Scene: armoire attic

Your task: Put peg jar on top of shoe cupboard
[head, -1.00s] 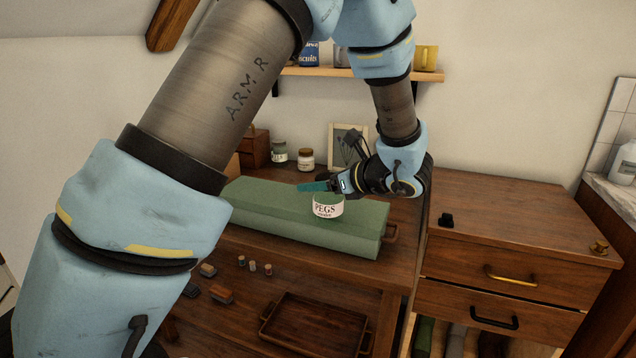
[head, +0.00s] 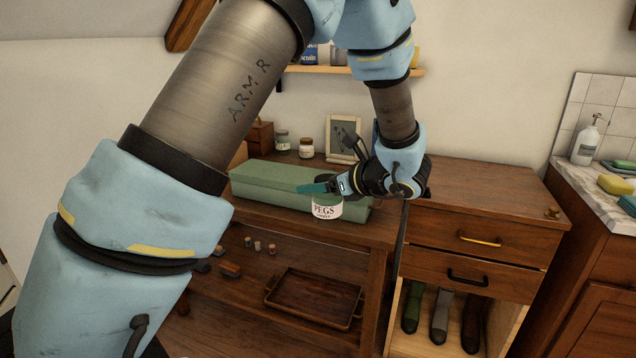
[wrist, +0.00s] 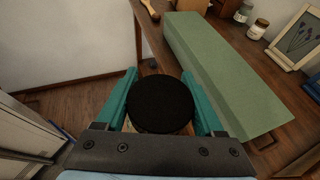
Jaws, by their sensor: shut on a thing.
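The peg jar (head: 327,208) is white with a "PEGS" label. My gripper (head: 320,187) is shut on it, with teal fingers at its top. In the head view the jar shows in front of the long green box, held upright. In the wrist view its round black lid (wrist: 161,104) lies between the two teal fingers (wrist: 160,78) and hides what is beneath. The shoe cupboard (head: 485,204) is the brown wooden unit to the right of the jar, with two drawers and boots in an open lower space. My wrist covers its top's left edge.
The green box (head: 262,183) lies on a wooden bench (head: 375,232); it also shows in the wrist view (wrist: 215,70). Small jars (head: 306,148) and a picture frame (head: 344,138) stand behind it.

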